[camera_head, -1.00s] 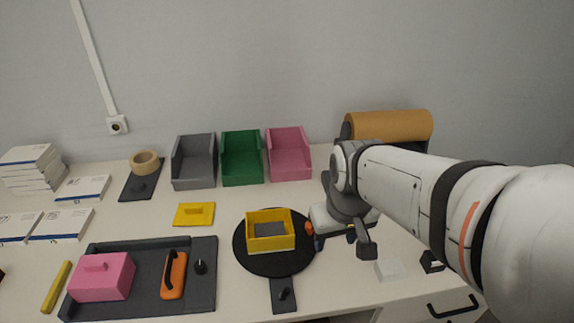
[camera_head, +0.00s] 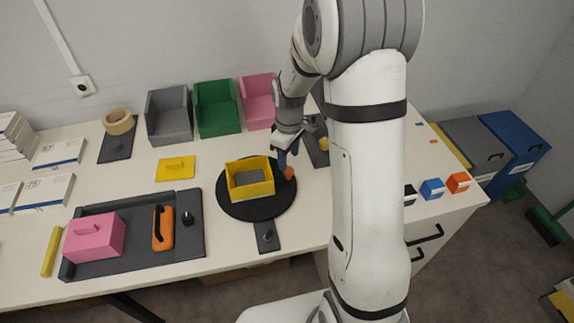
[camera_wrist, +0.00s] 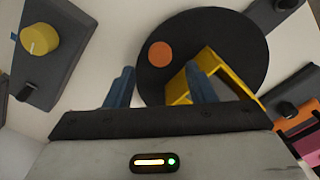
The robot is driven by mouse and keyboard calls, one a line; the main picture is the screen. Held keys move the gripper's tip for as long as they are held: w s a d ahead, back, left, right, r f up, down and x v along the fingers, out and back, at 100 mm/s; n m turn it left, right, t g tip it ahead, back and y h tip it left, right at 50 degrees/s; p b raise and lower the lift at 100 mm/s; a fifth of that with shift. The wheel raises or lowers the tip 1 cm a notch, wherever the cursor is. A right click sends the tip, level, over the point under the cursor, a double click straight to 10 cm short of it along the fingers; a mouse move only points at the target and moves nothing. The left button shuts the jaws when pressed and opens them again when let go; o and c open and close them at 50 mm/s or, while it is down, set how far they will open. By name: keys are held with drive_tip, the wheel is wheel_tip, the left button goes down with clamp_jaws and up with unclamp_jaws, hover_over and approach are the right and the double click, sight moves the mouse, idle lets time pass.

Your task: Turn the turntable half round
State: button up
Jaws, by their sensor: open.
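The turntable is a round black disc (camera_head: 256,209) on the bench, with a dark tab in front of it. An open yellow box (camera_head: 250,191) stands on it. An orange knob (camera_head: 289,173) sits near the disc's right rim. My gripper (camera_head: 287,158) is just behind and above the knob, pointing down. In the wrist view my gripper (camera_wrist: 160,86) has its two blue fingers apart with nothing between them. There the orange knob (camera_wrist: 160,54) lies beyond the fingertips, and the right finger overlaps part of the yellow box (camera_wrist: 180,88). I see no contact with the knob.
A dark tray (camera_head: 140,250) with a pink lidded box (camera_head: 94,238) and an orange handle (camera_head: 163,228) lies left of the turntable. Grey (camera_head: 169,117), green (camera_head: 216,108) and pink (camera_head: 259,102) bins stand behind. A yellow knob (camera_wrist: 39,39) on a dark plate is near my gripper.

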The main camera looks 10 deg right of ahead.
sight(289, 170)
wheel_tip(289, 170, down, 5)
drive_tip(key=shift+f, duration=0.15)
clamp_jaws()
idle(0.6)
drive_tip(key=shift+a, duration=0.1)
